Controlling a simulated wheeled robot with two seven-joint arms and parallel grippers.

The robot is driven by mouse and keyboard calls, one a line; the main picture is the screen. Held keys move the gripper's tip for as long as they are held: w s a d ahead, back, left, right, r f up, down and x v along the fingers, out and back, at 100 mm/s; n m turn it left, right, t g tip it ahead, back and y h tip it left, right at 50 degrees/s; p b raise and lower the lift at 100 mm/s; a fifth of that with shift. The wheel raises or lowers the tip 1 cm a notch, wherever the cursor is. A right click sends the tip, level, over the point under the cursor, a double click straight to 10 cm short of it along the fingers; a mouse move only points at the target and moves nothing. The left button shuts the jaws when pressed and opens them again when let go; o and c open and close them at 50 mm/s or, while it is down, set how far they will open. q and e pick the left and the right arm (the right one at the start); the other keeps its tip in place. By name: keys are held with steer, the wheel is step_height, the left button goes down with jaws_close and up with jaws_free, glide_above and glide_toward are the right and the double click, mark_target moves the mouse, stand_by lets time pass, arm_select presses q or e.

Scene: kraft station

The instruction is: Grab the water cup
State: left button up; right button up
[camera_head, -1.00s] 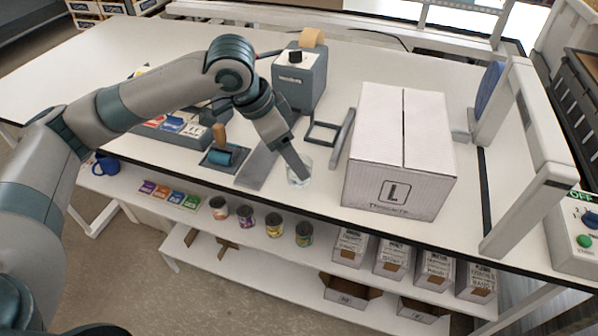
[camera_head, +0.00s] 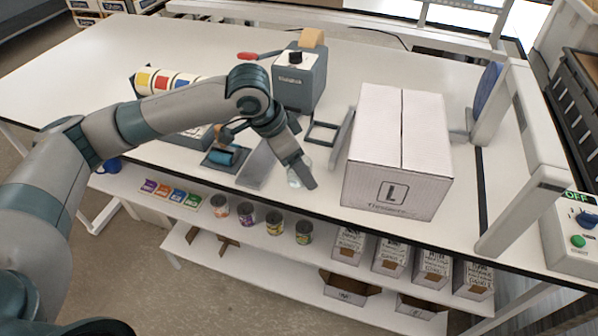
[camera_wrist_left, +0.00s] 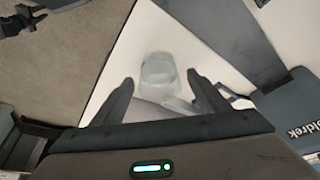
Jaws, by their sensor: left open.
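The water cup is a clear glass (camera_wrist_left: 158,70) standing on the white table near its front edge. In the wrist view it is ahead of my left gripper (camera_wrist_left: 160,92), roughly centred between the two spread fingers. My left gripper also shows in the head view (camera_head: 302,178), where its fingers and wrist cover much of the cup (camera_head: 294,178). The gripper is open, and I cannot tell whether a finger touches the glass. My right gripper is not in view.
A large white box (camera_head: 400,145) stands close to the right of the cup. A grey dispenser (camera_head: 299,78) is behind, and a grey plate (camera_head: 257,167) and a blue roller (camera_head: 226,154) are to the left. The front table edge is close.

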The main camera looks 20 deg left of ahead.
arm_select(q)
steer(key=c, duration=1.2)
steer(key=shift+r, duration=0.3)
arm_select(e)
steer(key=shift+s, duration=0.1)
